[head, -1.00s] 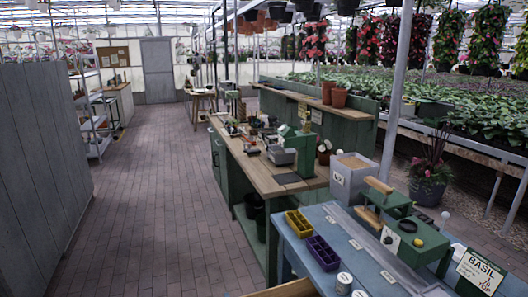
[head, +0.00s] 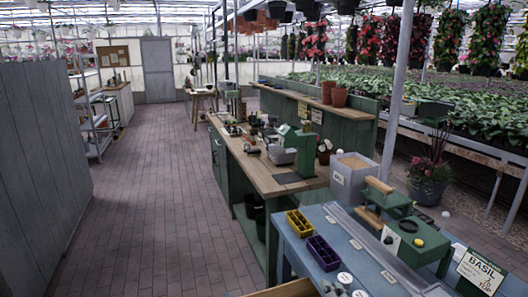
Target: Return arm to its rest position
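Neither of my grippers nor my arms shows in the head view. The blue-topped bench (head: 360,262) stands at the lower right. On it are a yellow tray (head: 299,223), a purple tray (head: 322,252) and small white-topped containers (head: 345,278) near the front edge. A green device with a wooden handle (head: 380,186) stands at the bench's right side, with a grey bin (head: 351,173) behind it.
A long wooden-topped workbench (head: 262,173) with tools and a green machine (head: 297,148) stands beyond the blue bench. The brick floor (head: 165,190) is clear on the left, beside a grey partition (head: 42,160). A metal post (head: 396,90) and plant beds (head: 460,125) are on the right.

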